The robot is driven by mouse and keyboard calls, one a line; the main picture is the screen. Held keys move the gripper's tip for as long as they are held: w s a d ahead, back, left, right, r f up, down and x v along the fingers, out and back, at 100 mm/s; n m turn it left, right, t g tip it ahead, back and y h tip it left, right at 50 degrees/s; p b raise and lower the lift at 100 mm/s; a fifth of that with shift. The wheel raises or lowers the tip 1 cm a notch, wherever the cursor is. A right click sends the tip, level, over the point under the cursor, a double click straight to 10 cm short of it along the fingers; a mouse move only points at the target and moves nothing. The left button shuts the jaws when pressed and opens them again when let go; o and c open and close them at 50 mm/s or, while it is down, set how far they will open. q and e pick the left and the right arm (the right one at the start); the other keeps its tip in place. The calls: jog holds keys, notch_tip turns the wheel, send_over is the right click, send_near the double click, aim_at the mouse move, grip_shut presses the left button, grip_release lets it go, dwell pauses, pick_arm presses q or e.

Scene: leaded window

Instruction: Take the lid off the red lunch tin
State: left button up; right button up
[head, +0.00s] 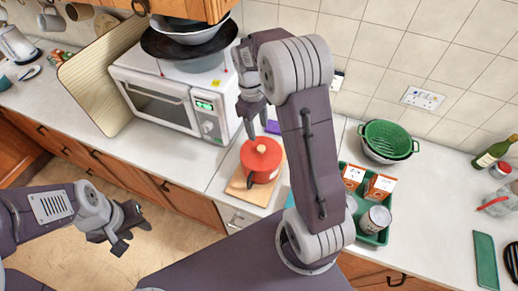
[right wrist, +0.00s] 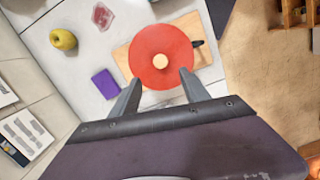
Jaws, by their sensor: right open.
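The red lunch tin (head: 262,165) stands upright on a wooden board on the counter. Its round red lid (right wrist: 150,48) is on top, with a pale knob (right wrist: 160,62) in the middle. A small dark handle sticks out at its side. My right gripper (right wrist: 158,83) is open and empty above the tin, its two fingers either side of the near part of the lid in the right wrist view, apart from the knob. It also shows in the head view (head: 251,125). My left gripper (head: 127,232) is open and empty, low at the left, away from the counter.
The wooden board (head: 238,190) lies near the counter's front edge. A white microwave (head: 165,100) stands to the left. A purple packet (right wrist: 106,83) and a yellow apple (right wrist: 63,40) lie nearby. A green tray (head: 370,237) with cartons and a can is to the right, below a green colander (head: 388,138).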

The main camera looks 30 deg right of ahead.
aim_at(261, 148)
jog(key=f, duration=0.2)
jog(key=f+p, duration=0.1)
jog(key=f, duration=0.1)
jog(key=shift+s+d, duration=0.3)
jog(key=shift+s, duration=0.05)
jog(key=shift+f+p, duration=0.2)
jog(key=shift+p, duration=0.2)
jog(key=f, duration=0.2)
jog(key=f+p, duration=0.1)
jog(key=f, duration=0.1)
jog(key=shift+s+a+p, duration=0.1)
jog(key=shift+s+p, duration=0.2)
jog(key=shift+s, duration=0.1)
jog(key=shift+f, duration=0.35)
grip_shut()
